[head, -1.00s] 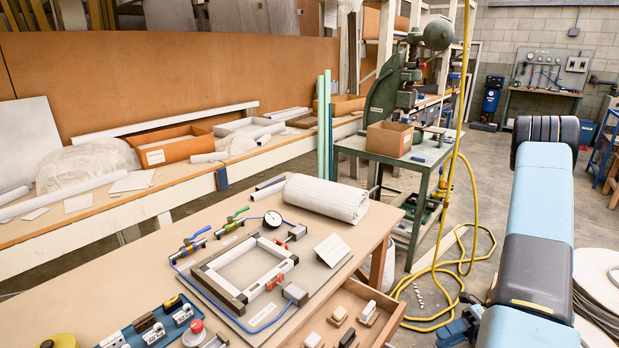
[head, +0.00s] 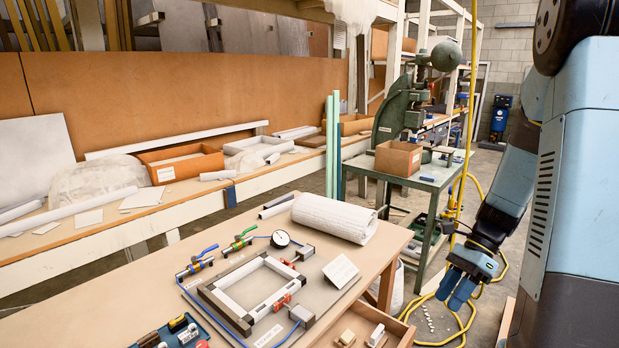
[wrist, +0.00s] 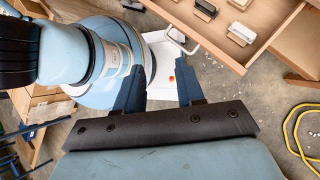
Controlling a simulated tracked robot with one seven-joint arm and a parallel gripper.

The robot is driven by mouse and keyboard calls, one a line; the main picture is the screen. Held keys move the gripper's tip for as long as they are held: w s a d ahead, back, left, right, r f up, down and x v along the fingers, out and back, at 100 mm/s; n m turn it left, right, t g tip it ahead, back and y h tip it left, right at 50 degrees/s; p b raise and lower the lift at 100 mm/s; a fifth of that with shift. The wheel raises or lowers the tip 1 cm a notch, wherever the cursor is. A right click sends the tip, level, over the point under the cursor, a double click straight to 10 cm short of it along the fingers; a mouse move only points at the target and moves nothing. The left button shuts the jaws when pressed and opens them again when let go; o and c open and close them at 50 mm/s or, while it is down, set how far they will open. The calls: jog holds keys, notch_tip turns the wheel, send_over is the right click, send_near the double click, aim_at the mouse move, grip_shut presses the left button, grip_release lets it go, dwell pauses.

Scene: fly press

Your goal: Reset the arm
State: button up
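My gripper (head: 457,292) hangs pointing down at the right of the head view, over the floor to the right of the workbench's open drawer. In the wrist view my gripper (wrist: 158,66) shows its two dark blue fingers apart with nothing held between them. My blue arm stands at the right edge of the head view. The wrist view looks down past the fingers at my own base and the floor.
A yellow hose (wrist: 290,130) lies on the floor. The green fly press (head: 400,105) stands behind.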

jog(key=s+a+r+n+t+h, duration=0.3)
jog(key=s+r+n+t, duration=0.1)
jog(key=r+n, duration=0.4)
jog(key=s+a+r+n+t+h, duration=0.3)
jog(key=r+n, duration=0.6)
jog(key=r, duration=0.3)
jog(key=s+a+t, duration=0.1)
jog(key=s+t, duration=0.1)
jog(key=s, duration=0.1)
jog(key=shift+s+a+r+n+h, duration=0.2)
jog(key=shift+r+n+h, duration=0.1)
jog(key=shift+r+h, duration=0.1)
